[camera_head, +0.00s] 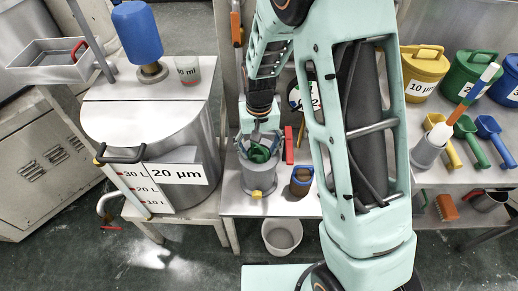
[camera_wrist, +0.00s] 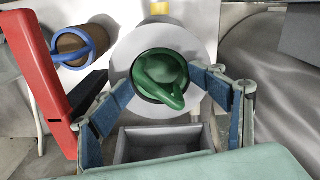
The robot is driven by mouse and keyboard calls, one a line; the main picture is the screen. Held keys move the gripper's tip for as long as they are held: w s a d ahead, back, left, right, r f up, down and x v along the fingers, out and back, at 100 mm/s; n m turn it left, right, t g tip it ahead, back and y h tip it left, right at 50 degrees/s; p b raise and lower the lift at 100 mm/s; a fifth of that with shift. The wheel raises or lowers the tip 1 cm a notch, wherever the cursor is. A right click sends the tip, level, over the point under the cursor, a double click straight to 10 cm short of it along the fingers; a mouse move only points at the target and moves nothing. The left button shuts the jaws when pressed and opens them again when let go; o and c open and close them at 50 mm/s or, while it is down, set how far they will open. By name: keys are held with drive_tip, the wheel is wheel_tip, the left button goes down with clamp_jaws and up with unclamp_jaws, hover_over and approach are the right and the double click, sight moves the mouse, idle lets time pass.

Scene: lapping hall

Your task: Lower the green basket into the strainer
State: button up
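The strainer (camera_head: 258,181) is a grey cylinder with a yellow fitting low on its front, standing on the bench below my gripper. Its round grey rim shows in the wrist view (camera_wrist: 121,62). The green basket (camera_wrist: 160,75) appears inside that rim, its looped handle leaning toward the camera; it also shows in the head view (camera_head: 258,153). How deep it sits cannot be told. My gripper (camera_wrist: 163,82) is open, its blue-padded fingers spread on either side of the basket with visible gaps. In the head view my gripper (camera_head: 259,140) is just above the strainer, partly covering it.
A red upright part (camera_wrist: 40,75) stands close at left in the wrist view. A brown cup with a blue handle (camera_head: 301,181) stands right of the strainer. A white bucket (camera_head: 281,236) is below the bench edge. A large 20 µm tank (camera_head: 150,125) is at left, colored lidded containers at right.

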wheel_tip(320, 180, up, 13)
drive_tip(key=p, duration=0.2)
drive_tip(key=shift+r, duration=0.2)
idle(0.4)
